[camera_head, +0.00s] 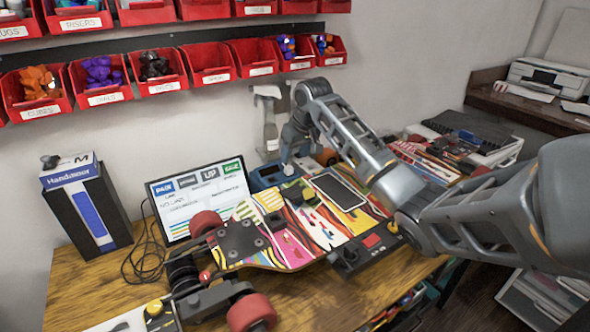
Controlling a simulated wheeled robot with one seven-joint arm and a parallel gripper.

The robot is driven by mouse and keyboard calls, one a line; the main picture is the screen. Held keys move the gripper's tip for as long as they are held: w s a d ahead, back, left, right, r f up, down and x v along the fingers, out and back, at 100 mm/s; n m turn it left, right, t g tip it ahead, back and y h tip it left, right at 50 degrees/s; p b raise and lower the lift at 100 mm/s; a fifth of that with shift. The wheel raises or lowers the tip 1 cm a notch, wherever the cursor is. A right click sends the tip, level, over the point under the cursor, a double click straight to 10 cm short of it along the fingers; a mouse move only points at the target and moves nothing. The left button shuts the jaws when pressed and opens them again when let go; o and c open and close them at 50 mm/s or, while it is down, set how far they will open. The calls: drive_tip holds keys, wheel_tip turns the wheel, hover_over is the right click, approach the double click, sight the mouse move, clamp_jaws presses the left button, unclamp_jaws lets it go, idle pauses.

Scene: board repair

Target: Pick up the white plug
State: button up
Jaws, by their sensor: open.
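I cannot make out a white plug in the head view; it may be hidden or too small to tell. My arm reaches in from the right and bends down at the back of the workbench. My gripper (292,166) points downward near the wall, just above or behind a blue-framed device (264,179). It is open, and I see nothing held in it. The colourful skateboard deck (290,237) lies on the wooden workbench (90,290), with red wheels (251,312) and a truck at its left end. A dark flat panel (338,191) lies on the deck.
A laptop-like screen (200,197) stands behind the board, with a black cable (146,256) beside it. A dark box (88,212) stands at the left. Red bins (209,63) line the wall above. The front left of the bench is partly clear.

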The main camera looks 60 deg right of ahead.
sight(289, 167)
drive_tip(key=x, duration=0.6)
drive_tip(key=shift+w+d+f+p, duration=0.15)
drive_tip(key=shift+w+f+p, duration=0.15)
drive_tip(key=shift+w+p, duration=0.1)
clamp_jaws()
